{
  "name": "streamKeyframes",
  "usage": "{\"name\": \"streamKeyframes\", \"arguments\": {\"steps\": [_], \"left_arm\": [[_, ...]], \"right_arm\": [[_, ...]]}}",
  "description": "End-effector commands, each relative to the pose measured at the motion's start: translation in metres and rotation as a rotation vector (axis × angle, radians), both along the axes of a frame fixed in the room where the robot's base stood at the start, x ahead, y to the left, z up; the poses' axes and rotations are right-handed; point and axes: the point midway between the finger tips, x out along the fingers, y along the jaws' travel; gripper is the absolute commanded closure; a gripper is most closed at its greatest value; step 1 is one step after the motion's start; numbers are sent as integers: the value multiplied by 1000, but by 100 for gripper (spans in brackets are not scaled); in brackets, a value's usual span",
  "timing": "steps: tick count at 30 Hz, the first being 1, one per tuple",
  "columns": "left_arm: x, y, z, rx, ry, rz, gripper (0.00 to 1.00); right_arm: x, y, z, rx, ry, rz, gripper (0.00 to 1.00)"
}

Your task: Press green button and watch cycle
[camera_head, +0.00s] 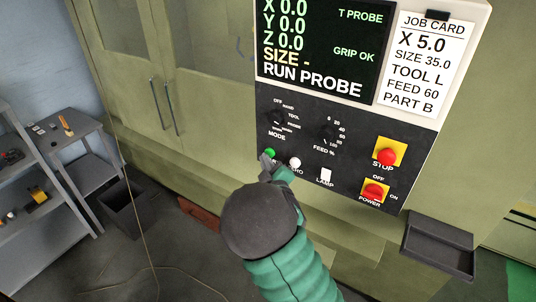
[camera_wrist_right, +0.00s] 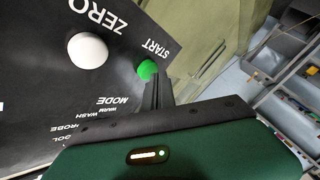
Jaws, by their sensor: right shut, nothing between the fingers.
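The green START button (camera_head: 271,153) is on the black control panel (camera_head: 300,180), left of the white ZERO button (camera_head: 295,162). My right gripper (camera_head: 266,160) is shut and empty, its tip at the green button's lower left edge. In the right wrist view the green button (camera_wrist_right: 147,70) shows beside the dark fingertips (camera_wrist_right: 155,88); I cannot tell whether they touch it. The screen (camera_head: 315,50) reads X, Y and Z 0.0, SIZE -, RUN PROBE, T PROBE and GRIP OK. My left gripper is not in view.
The red STOP button (camera_head: 387,157) and POWER switch (camera_head: 374,191) are at the panel's right, with a white LAMP switch (camera_head: 325,176) nearer. A job card (camera_head: 428,60) hangs beside the screen. A dark tray (camera_head: 440,245) sticks out below right. Shelves (camera_head: 40,200) stand far left.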

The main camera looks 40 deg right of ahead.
Motion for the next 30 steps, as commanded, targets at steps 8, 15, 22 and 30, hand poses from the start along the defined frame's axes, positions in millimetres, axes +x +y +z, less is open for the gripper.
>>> {"name": "streamKeyframes", "arguments": {"steps": [8,15,22,30], "left_arm": [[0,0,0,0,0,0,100],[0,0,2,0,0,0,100],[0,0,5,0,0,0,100],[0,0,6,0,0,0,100]], "right_arm": [[-2,5,-1,-1,0,3,100],[-5,15,-1,1,1,4,100],[-15,37,0,2,2,5,100],[-21,52,-1,0,2,3,100]]}}
